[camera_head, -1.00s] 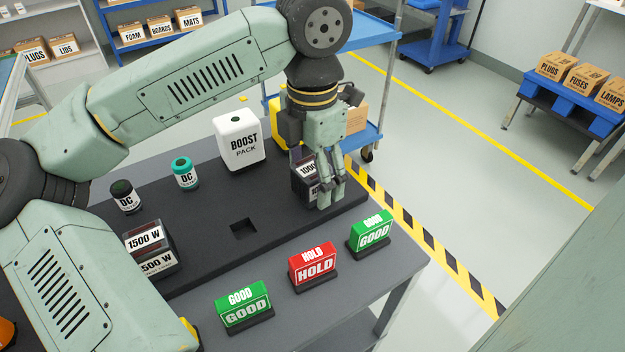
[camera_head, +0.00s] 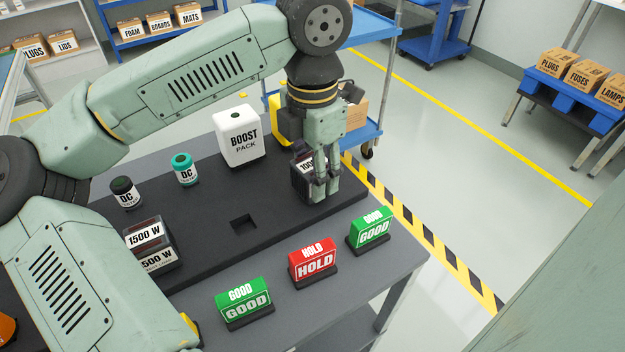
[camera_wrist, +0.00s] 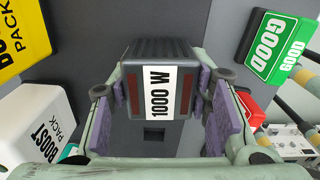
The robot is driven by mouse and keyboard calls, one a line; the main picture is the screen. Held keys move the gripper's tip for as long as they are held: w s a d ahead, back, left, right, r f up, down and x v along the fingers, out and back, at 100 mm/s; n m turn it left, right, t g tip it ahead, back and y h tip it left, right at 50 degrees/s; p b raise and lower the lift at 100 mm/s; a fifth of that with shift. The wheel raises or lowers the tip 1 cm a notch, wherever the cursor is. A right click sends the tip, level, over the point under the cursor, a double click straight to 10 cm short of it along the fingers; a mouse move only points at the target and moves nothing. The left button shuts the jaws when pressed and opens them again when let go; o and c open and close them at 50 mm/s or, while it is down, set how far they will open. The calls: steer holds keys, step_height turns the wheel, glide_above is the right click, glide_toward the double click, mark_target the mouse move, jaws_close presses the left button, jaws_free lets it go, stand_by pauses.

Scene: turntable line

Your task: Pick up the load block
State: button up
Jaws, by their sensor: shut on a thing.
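The load block labelled 1000 W (camera_wrist: 158,85) is dark with a white label and reddish side strips. In the wrist view it sits between my two purple-padded fingers. In the head view the same block (camera_head: 305,180) shows at the right end of the dark board, partly hidden by my gripper (camera_head: 325,190). My gripper is shut on this block, its fingers on either side. I cannot tell whether the block is clear of the board. A second block labelled 1500 W (camera_head: 148,243) stands at the board's left part.
A white boost pack (camera_head: 239,137), a teal DC cell (camera_head: 184,169) and a black DC cell (camera_head: 125,192) stand on the dark board (camera_head: 205,262). Green GOOD signs (camera_head: 243,300) (camera_head: 370,228) and a red HOLD sign (camera_head: 313,262) line the front. A square hole (camera_head: 243,221) lies mid-board.

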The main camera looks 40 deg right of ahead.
jaws_close()
steer(key=shift+r, duration=0.1)
